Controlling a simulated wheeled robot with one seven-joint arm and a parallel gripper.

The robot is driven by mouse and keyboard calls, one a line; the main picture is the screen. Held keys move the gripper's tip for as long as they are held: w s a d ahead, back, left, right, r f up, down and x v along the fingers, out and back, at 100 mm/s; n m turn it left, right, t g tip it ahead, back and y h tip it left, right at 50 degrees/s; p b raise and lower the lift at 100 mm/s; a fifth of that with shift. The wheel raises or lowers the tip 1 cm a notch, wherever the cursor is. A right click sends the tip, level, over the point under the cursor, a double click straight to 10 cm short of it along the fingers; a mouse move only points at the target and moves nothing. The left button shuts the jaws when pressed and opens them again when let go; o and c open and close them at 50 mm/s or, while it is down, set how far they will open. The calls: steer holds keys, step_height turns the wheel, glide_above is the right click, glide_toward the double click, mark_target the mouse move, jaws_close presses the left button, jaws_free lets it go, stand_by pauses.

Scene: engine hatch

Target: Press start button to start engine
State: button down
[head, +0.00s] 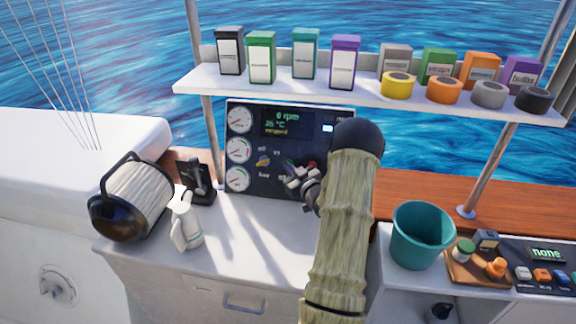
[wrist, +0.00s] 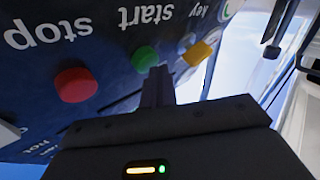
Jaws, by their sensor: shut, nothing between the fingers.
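The dark engine panel (head: 262,185) stands upright at the back of the white counter. Its screen (head: 285,122) reads 0 rpm. In the wrist view the panel appears upside down, with a green button (wrist: 146,58) by the word start and a red button (wrist: 75,85) by the word stop. A yellow key knob (wrist: 197,53) sits right of the green button. My gripper (wrist: 157,72) is shut and empty, its tips beside the green button. I cannot tell whether they touch it. In the head view my gripper (head: 303,178) is in front of the panel's lower right, partly hiding it.
A shelf (head: 350,92) with boxes and tape rolls hangs above the panel. A teal bucket (head: 422,235) and a wooden tray (head: 470,275) are right.

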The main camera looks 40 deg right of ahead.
steer(key=shift+w+d+f+b, duration=0.3)
steer(key=shift+w+d+b, duration=0.1)
steer(key=shift+d, duration=0.1)
stand_by(1.0)
steer(key=shift+s+a, duration=0.1)
steer(key=shift+s+a+r, duration=0.5)
steer(key=shift+s+a, duration=0.1)
steer(key=shift+a, duration=0.1)
stand_by(0.4)
steer(key=s+a+r, duration=0.2)
steer(key=s+a, duration=0.1)
steer(key=shift+a+p, duration=0.25)
steer(key=shift+p, duration=0.15)
stand_by(0.8)
